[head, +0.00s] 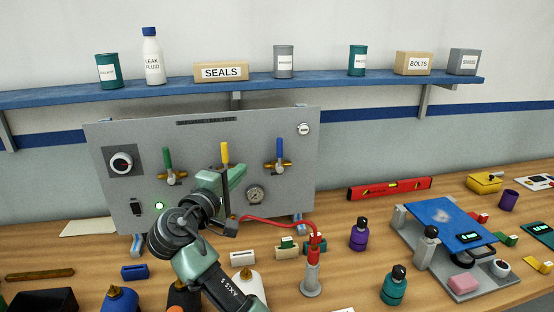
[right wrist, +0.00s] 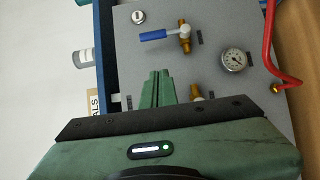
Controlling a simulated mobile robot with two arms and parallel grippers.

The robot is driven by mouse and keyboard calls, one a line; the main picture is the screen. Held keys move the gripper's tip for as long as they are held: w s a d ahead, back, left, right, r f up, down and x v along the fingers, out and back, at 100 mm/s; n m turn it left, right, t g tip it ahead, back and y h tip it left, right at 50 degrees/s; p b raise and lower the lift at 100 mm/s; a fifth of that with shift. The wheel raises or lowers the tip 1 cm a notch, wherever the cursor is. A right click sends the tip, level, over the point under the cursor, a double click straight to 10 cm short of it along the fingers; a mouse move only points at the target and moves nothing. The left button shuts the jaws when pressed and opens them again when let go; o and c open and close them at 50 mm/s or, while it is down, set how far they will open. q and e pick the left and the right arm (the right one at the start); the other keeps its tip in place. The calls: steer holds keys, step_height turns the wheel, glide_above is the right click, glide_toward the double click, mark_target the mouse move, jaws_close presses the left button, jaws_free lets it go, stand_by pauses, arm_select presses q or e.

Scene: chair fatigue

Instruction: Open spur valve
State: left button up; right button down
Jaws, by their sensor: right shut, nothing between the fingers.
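A grey panel (head: 105,150) stands upright at the back of the bench with three lever valves. The green lever (head: 167,158), yellow lever (head: 225,153) and blue lever (head: 280,149) all point up in the head view. Their labels are too small to read, so I cannot tell which is the spur valve. My right gripper (head: 238,175) is shut and empty in front of the panel, near the yellow lever. In the right wrist view its closed fingers (right wrist: 160,88) cover part of the panel; the blue lever (right wrist: 153,36) is beyond their tips. My left gripper is not in view.
A pressure gauge (head: 256,194) and red hose (head: 275,222) are at the panel's lower right. A blue shelf (head: 180,89) with containers runs above. Bottles and small parts crowd the bench front. A red level (head: 389,188) lies right of the panel.

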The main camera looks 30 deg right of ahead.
mark_target(280, 154)
arm_select(q)
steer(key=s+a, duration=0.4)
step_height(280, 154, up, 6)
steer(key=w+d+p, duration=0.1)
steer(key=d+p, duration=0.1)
steer(key=p, duration=0.4)
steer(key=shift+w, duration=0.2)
arm_select(e)
steer(key=s+d+x, duration=0.1)
steer(key=s+x, duration=0.1)
steer(key=x, duration=0.9)
steer(key=shift+w+d+r, duration=0.15)
steer(key=shift+d+r, duration=0.3)
steer(key=shift+d, duration=0.25)
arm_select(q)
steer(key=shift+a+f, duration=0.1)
arm_select(e)
steer(key=shift+w, duration=0.1)
